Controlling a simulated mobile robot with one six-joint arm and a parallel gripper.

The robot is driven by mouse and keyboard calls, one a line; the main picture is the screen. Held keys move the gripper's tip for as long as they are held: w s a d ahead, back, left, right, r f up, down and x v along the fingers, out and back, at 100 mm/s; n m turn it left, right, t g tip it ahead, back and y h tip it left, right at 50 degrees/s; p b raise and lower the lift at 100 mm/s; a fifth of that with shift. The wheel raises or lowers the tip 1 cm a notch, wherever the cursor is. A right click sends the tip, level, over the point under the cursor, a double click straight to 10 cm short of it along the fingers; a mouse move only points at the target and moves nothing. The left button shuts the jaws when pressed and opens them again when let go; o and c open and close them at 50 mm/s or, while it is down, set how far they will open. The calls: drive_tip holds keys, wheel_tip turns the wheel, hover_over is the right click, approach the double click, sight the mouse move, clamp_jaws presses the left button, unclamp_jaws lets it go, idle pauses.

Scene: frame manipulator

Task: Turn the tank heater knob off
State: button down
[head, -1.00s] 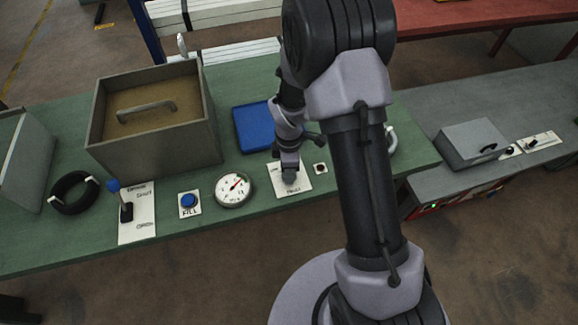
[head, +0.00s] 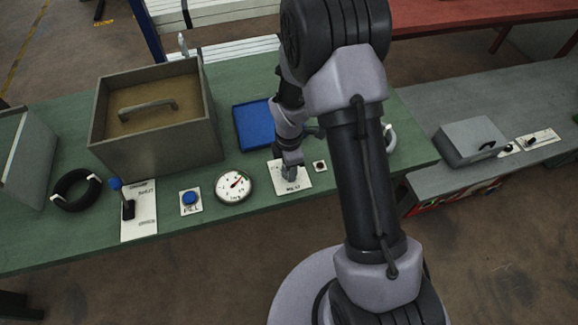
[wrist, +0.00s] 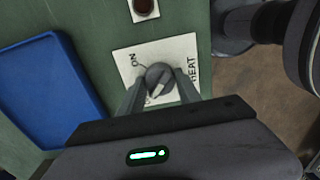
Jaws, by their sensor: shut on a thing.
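The heater knob (wrist: 159,76) is a dark grey round knob on a white plate (wrist: 182,48) marked "ON" and "HEAT" in the wrist view. A pale mark on the knob points toward the lower left of that view, away from the word "ON". My gripper (wrist: 158,84) has its two fingers on either side of the knob, shut on it. In the head view my gripper (head: 288,176) reaches down to the same plate (head: 304,178) and hides the knob. Any "OFF" marking is hidden or unreadable.
A blue tray (head: 251,127) lies behind the plate. A round gauge (head: 234,185), a blue FILL button (head: 189,199) and a blue-tipped lever (head: 128,209) stand to the left. A brown-filled tank (head: 157,145) stands behind them. A small dark button (head: 320,167) is just right of the plate.

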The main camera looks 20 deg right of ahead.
drive_tip(key=c, duration=0.8)
unclamp_jaws()
drive_tip(key=shift+c, duration=0.2)
wheel_tip(320, 180, up, 17)
drive_tip(key=p, duration=0.5)
drive_tip(key=shift+r, duration=0.2)
